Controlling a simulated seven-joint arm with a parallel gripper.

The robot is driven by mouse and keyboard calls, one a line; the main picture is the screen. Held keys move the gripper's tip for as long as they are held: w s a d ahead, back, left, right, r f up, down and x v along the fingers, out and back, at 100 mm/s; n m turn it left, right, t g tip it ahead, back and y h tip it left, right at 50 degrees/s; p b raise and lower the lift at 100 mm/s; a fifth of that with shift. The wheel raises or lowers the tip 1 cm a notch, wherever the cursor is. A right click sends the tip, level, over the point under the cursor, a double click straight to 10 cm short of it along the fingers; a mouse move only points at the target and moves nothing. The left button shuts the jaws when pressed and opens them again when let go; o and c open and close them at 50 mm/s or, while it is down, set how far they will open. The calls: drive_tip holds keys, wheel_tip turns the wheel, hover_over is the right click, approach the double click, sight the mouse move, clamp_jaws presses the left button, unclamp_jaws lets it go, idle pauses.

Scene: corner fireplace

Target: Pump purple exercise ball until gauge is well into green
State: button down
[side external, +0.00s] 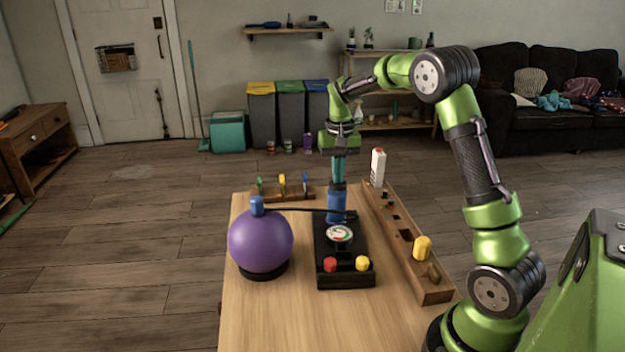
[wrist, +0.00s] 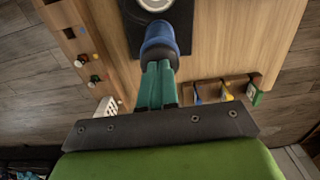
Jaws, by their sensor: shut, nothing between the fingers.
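The purple exercise ball (side external: 260,243) sits on a black ring at the table's left, with a blue cap (side external: 257,206) on top. A thin dark hose runs from the cap to the blue pump (side external: 336,206), which stands at the back of a black base (side external: 345,277). The round gauge (side external: 341,233) on the base shows red and green, but its needle is too small to read. My gripper (side external: 338,180) points down, shut, with its teal fingertips at the pump's top. The wrist view shows the shut fingers (wrist: 158,68) against the blue pump (wrist: 158,40); exact contact is unclear.
A red knob (side external: 330,265) and a yellow knob (side external: 362,264) are on the base's front. A small rack (side external: 292,193) stands behind. The front left tabletop is clear.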

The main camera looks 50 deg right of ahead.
drive_tip(key=shift+r, duration=3.15)
drive_tip(key=shift+f, duration=0.15)
idle(0.5)
drive_tip(key=shift+r, duration=0.25)
drive_tip(key=shift+r, duration=2.45)
